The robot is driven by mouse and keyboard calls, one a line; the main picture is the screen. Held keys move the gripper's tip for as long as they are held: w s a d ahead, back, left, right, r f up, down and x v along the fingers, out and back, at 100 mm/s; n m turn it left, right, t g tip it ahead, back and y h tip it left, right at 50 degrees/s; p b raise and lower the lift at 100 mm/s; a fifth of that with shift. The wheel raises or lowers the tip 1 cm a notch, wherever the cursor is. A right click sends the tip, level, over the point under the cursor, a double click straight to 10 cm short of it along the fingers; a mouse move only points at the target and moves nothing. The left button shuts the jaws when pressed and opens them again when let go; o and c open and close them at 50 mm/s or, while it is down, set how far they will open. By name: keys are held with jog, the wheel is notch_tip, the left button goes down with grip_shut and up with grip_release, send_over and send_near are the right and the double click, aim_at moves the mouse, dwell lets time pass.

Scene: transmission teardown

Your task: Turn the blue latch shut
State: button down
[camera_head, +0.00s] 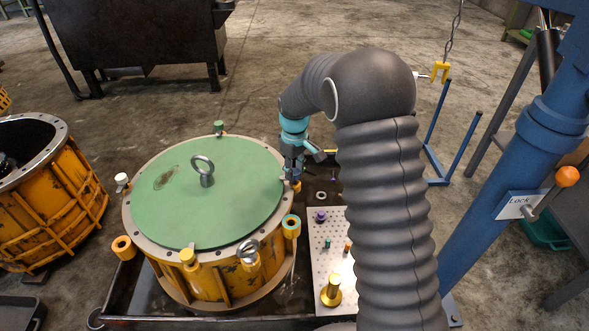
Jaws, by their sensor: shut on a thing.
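The orange transmission housing (215,284) stands on a dark bench, closed by a round green cover (215,220) with a ring bolt (203,168) standing up from it. My gripper (297,178) is at the right side of the housing's rim, pointing down. It is shut on a small part there, which appears to be the blue latch. The fingers hide most of this part, so its turn angle cannot be read. Other rim fittings show: a green one (219,128), a white one (122,181), a yellow one (188,257) and a silver one (248,251).
A perforated plate (322,262) with small pegs and a brass piece (331,291) lies right of the housing. Another orange housing (48,205) stands at left. A blue post (500,190) with a lock lever, and a hanging chain (453,35), are at right.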

dwell(0.5)
jog(key=c, duration=0.8)
grip_release()
jog(key=shift+a, duration=0.15)
jog(key=shift+o, duration=0.2)
notch_tip(320, 180, up, 12)
